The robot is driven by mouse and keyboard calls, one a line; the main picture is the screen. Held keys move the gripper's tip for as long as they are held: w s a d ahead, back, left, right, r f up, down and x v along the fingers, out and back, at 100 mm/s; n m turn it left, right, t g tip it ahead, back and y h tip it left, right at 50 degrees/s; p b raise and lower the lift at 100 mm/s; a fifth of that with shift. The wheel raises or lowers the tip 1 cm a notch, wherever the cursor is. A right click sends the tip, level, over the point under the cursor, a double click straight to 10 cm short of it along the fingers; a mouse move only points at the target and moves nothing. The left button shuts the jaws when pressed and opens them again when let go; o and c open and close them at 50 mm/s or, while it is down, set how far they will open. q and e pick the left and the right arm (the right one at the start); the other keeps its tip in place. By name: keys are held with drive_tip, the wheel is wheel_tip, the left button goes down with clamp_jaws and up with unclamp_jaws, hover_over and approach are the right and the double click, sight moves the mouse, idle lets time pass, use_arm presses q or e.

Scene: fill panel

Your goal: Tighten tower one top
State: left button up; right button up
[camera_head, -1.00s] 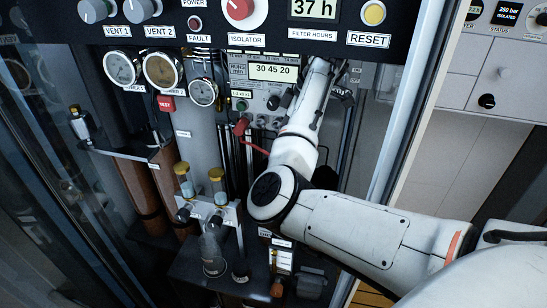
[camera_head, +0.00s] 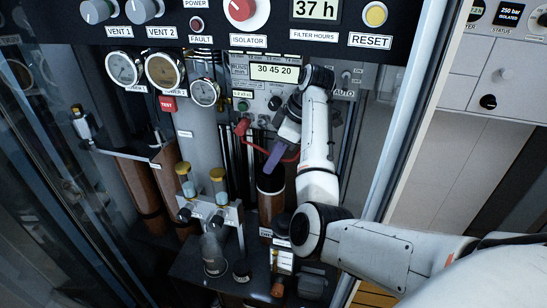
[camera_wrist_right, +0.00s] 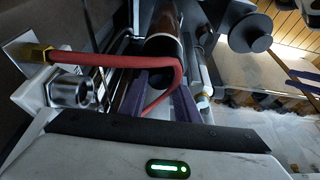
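My right gripper (camera_head: 275,157) hangs in front of the panel below the display in the head view, its purple fingers pointing down and left. In the wrist view my right gripper (camera_wrist_right: 160,102) has its two purple fingers apart. A red hose (camera_wrist_right: 110,62) crosses there and curves down between or in front of the fingers; I cannot tell whether it touches them. A dark brown tower (camera_head: 270,200) stands just below the fingers, and a brown cylinder (camera_wrist_right: 165,25) shows beyond them in the wrist view. Two more brown towers (camera_head: 142,195) stand at left. No label marks tower one. My left gripper is out of view.
Two yellow-capped sight glasses (camera_head: 218,188) on a valve block stand left of the gripper. A red valve handle (camera_head: 242,127) is close by, left of the fingers. Gauges (camera_head: 165,70) sit above. A metal fitting (camera_wrist_right: 72,90) is near the wrist at left. A white door frame (camera_head: 405,120) bounds the right.

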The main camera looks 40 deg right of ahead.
drive_tip(key=c, duration=0.5)
drive_tip(key=m, duration=0.2)
drive_tip(key=m+h, duration=0.1)
drive_tip(key=m, duration=0.1)
drive_tip(key=m+t+h, duration=0.1)
drive_tip(key=m, duration=0.1)
drive_tip(key=shift+a, duration=0.25)
drive_tip(key=m+h, duration=0.1)
drive_tip(key=m, duration=0.3)
drive_tip(key=shift+a+h, duration=0.1)
drive_tip(key=shift+h, duration=0.3)
drive_tip(key=m+h, duration=0.1)
drive_tip(key=m, duration=0.2)
drive_tip(key=shift+a+m, duration=0.15)
drive_tip(key=shift+m, duration=0.25)
drive_tip(key=m+g+h, duration=0.1)
drive_tip(key=m, duration=0.2)
drive_tip(key=m+g+h, duration=0.1)
drive_tip(key=m, duration=0.2)
drive_tip(key=shift+w+a, duration=0.15)
drive_tip(key=shift+w, duration=0.05)
drive_tip(key=m+g, duration=0.1)
drive_tip(key=m, duration=0.1)
drive_tip(key=m+g, duration=0.1)
drive_tip(key=m, duration=0.2)
drive_tip(key=shift+w+h, duration=0.1)
drive_tip(key=shift+h, duration=0.3)
drive_tip(key=shift+m, duration=0.4)
